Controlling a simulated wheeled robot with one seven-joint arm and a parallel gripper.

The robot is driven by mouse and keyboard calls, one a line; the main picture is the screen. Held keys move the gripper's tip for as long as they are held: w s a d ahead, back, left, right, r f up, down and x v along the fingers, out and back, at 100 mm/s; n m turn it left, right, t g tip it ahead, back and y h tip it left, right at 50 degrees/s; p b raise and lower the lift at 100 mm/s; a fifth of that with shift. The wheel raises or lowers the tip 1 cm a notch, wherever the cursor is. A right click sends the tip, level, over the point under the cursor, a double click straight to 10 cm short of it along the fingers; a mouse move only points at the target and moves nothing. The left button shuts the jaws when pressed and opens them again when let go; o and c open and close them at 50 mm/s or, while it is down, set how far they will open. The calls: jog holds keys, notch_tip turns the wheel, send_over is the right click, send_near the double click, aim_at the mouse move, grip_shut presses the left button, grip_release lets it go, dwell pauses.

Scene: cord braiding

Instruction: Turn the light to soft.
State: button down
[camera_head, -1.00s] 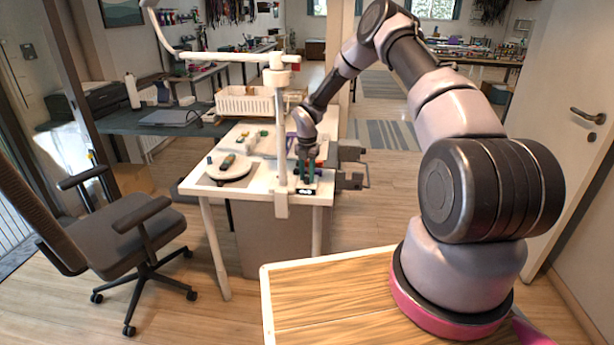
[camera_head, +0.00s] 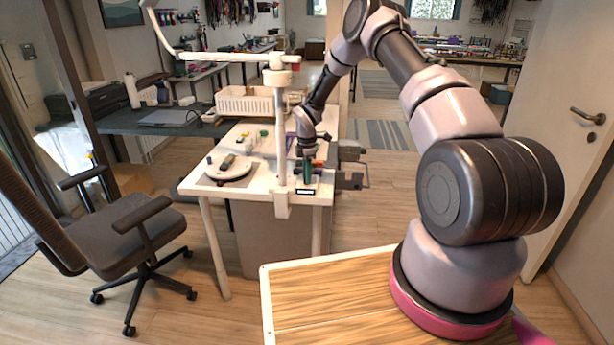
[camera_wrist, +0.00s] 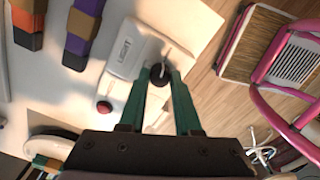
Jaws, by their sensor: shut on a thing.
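My gripper (camera_wrist: 160,82) is shut on a dark round knob (camera_wrist: 160,72) in the wrist view, with one green finger on each side of it. The knob is beside a white box (camera_wrist: 128,48) with a small pale display or label; part of the box is hidden behind the fingers. In the head view my gripper (camera_head: 307,172) is low at the front right of the white table (camera_head: 262,188), and the knob is too small to make out. A white lamp arm (camera_head: 225,57) on a post (camera_head: 281,130) rises from the table's front edge.
A red button (camera_wrist: 104,107) is left of the fingers in the wrist view. Purple and orange blocks (camera_wrist: 82,30) lie at upper left. In the head view a round white disc (camera_head: 228,174) is on the table, a white basket (camera_head: 245,103) behind, and an office chair (camera_head: 125,235) left.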

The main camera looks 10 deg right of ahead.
jog(key=shift+a+m, duration=0.1)
jog(key=shift+m, duration=0.3)
jog(key=c, duration=0.6)
grip_release()
notch_tip(320, 180, up, 8)
jog(key=shift+f, duration=0.25)
